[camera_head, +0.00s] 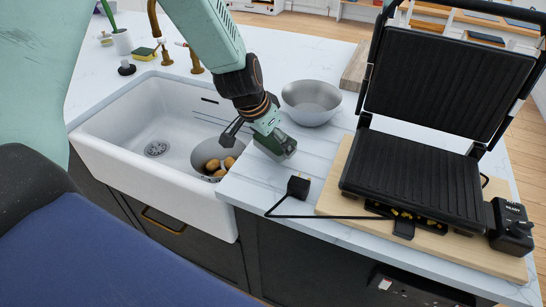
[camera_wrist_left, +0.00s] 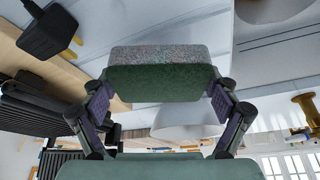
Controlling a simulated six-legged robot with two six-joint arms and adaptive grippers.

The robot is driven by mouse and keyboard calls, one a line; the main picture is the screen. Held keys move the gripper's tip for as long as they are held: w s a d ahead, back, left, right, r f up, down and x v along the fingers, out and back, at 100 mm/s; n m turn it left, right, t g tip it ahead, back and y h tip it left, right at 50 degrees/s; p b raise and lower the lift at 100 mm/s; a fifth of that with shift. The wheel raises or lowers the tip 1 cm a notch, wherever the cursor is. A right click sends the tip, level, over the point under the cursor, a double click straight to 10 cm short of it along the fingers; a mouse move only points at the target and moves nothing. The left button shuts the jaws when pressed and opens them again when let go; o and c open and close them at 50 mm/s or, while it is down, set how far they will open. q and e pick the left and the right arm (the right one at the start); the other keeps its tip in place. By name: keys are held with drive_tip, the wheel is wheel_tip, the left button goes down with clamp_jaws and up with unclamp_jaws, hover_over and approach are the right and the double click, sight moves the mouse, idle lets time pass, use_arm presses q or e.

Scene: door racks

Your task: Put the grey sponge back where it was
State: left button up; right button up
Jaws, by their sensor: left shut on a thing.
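The grey sponge (camera_wrist_left: 160,68), a grey block with a dark green face, is held between the two fingers of my left gripper (camera_wrist_left: 160,94) in the left wrist view. In the head view my left gripper (camera_head: 264,123) is over the counter just right of the sink, shut on the sponge (camera_head: 277,146). The sponge is at or just above the grooved white worktop; I cannot tell whether it touches. My right gripper is not in view.
A colander with potatoes (camera_head: 213,158) sits in the white sink (camera_head: 120,125). A metal bowl (camera_head: 312,101) stands behind the gripper. A black plug (camera_head: 298,187) and open grill (camera_head: 415,175) are to the right. A yellow-green sponge (camera_head: 145,54) lies behind the sink.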

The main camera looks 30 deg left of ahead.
use_arm(q)
drive_tip(key=shift+w+a+f, duration=0.1)
drive_tip(key=shift+a+f, duration=0.05)
drive_tip(key=shift+f, duration=0.25)
drive_tip(key=shift+d+f+b, duration=0.2)
drive_tip(key=shift+f+b, duration=0.75)
drive_tip(key=shift+b, duration=0.1)
drive_tip(key=shift+d+f+b, duration=0.2)
drive_tip(key=shift+f+b, duration=0.2)
drive_tip(key=shift+a+f, duration=0.1)
drive_tip(key=shift+a, duration=0.15)
drive_tip(key=shift+d+f, duration=0.15)
drive_tip(key=o, duration=1)
drive_tip(key=shift+o, duration=1.1)
drive_tip(key=shift+f, duration=0.1)
